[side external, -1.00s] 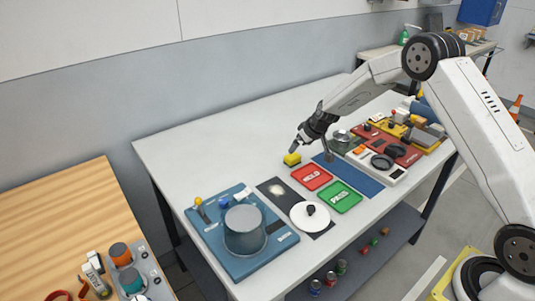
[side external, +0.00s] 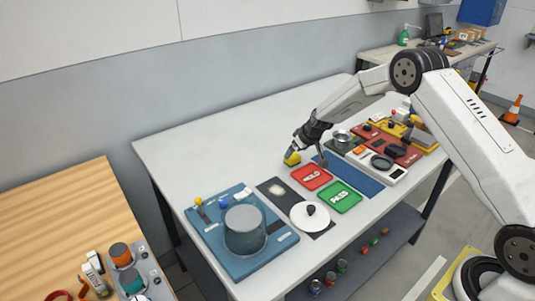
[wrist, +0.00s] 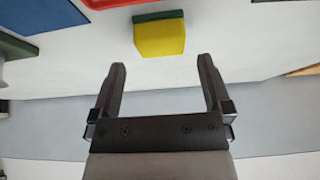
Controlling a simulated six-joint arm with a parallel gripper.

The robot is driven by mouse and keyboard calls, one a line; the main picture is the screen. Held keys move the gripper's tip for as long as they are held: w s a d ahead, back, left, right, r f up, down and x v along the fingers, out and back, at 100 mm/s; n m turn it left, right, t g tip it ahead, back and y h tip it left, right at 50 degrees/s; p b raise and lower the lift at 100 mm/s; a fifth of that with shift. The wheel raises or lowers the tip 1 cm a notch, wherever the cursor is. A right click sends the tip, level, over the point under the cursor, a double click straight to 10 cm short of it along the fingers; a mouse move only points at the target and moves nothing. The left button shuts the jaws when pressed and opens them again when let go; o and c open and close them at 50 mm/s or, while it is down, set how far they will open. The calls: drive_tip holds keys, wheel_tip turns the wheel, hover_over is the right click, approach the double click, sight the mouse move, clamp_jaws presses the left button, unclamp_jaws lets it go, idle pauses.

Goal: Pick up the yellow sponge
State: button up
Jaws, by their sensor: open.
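The yellow sponge (side external: 292,160) lies on the white table, behind the red HOLD tray. In the wrist view the sponge (wrist: 159,37) shows a yellow body with a dark green layer on one side. My gripper (side external: 294,150) is close to the sponge in the side view. In the wrist view my gripper (wrist: 161,72) is open and empty. The sponge is ahead of the fingertips, roughly in line with the gap and not between them.
The red HOLD tray (side external: 311,177) and green PASS tray (side external: 339,197) are close by. A grey pot (side external: 245,231) stands on a blue board at the left. A white lid (side external: 310,217) lies nearer the front. The table (side external: 230,150) behind the sponge is clear.

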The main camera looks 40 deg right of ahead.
sight(293, 156)
drive_tip(key=shift+x, duration=2.15)
drive_tip(key=c, duration=1.1)
